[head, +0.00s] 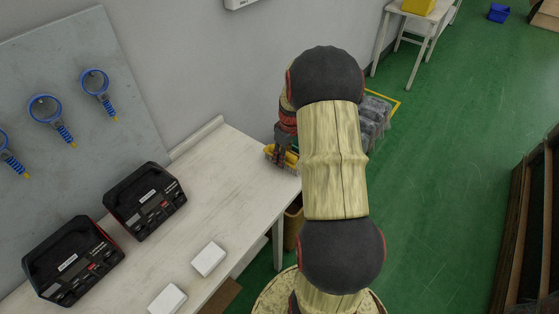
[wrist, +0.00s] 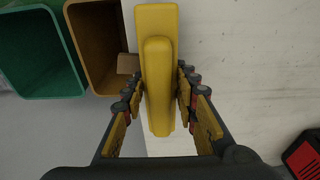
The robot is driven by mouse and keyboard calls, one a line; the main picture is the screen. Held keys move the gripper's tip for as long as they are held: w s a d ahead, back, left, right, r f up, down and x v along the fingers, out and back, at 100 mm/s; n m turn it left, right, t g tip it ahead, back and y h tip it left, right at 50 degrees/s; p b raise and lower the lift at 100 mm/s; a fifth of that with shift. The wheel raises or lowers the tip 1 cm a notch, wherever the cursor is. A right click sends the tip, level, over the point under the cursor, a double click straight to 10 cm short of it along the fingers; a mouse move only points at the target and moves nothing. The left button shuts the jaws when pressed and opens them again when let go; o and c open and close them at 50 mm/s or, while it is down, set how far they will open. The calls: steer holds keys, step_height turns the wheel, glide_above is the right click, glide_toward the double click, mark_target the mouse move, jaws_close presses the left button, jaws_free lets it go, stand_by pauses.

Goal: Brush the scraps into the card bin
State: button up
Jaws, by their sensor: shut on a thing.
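My gripper (wrist: 157,88) is shut on a yellow brush (wrist: 156,60), its fingers on both sides of the handle. In the head view the brush (head: 279,157) is at the far right corner of the white table (head: 235,165), and my arm partly hides the gripper (head: 284,150). In the wrist view a brown bin (wrist: 101,84), which I take for the card bin, stands left of the brush, beside the table edge. A small brown scrap (wrist: 127,64) shows between bin and brush. I cannot tell whether it lies on the table or is over the bin. No other scraps show clearly.
A green bin (wrist: 45,85) stands left of the brown one in the wrist view. Two black devices (head: 145,200) and two white blocks (head: 208,258) are on the table. Blue rings (head: 46,108) hang on the wall panel. Green floor (head: 440,190) lies open to the right.

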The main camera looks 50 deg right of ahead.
steer(key=shift+w+d, duration=0.2)
steer(key=shift+d, duration=2.55)
steer(key=shift+r, duration=0.15)
step_height(320, 180, up, 7)
steer(key=p, duration=0.5)
